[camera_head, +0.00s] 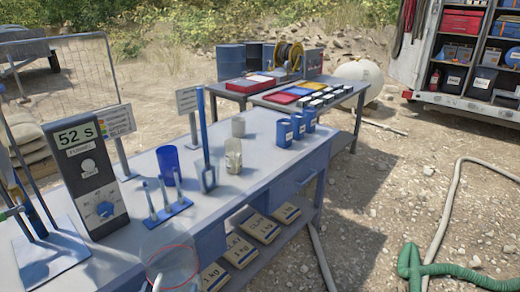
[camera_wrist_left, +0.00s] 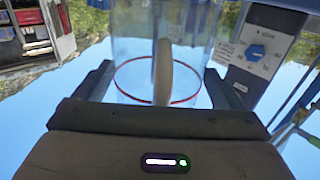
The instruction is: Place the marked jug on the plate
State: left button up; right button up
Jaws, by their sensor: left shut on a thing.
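The marked jug (camera_head: 180,266) is clear, with a red ring line around it and a pale handle. It is at the bottom edge of the head view, in front of the table, partly cut off. In the left wrist view the jug (camera_wrist_left: 132,82) is ahead of my left gripper (camera_wrist_left: 160,86), whose fingers are on either side of the pale handle, shut on the jug. A flat pale plate (camera_head: 62,262) lies at the table's left end, with upright rods standing at it. I cannot tell whether this is the task's plate. My right gripper is not in view.
A timer box (camera_head: 85,178) reading 52 s, a rack with upright pegs (camera_head: 168,213), a blue cup (camera_head: 168,160), a blue paddle (camera_head: 207,150) and a grey beaker (camera_head: 233,155) stand on the table (camera_head: 262,165). Sacks (camera_head: 240,250) lie on its lower shelf.

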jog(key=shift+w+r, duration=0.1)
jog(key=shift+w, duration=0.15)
pick_arm(q)
jog(key=shift+a, duration=0.15)
jog(key=a+r+m+h+b, duration=0.1)
jog(key=a+r, duration=0.3)
jog(key=a, duration=0.5)
jog(key=shift+s+h+b, duration=0.25)
jog(key=shift+h+b, duration=0.05)
jog(key=shift+h, duration=0.1)
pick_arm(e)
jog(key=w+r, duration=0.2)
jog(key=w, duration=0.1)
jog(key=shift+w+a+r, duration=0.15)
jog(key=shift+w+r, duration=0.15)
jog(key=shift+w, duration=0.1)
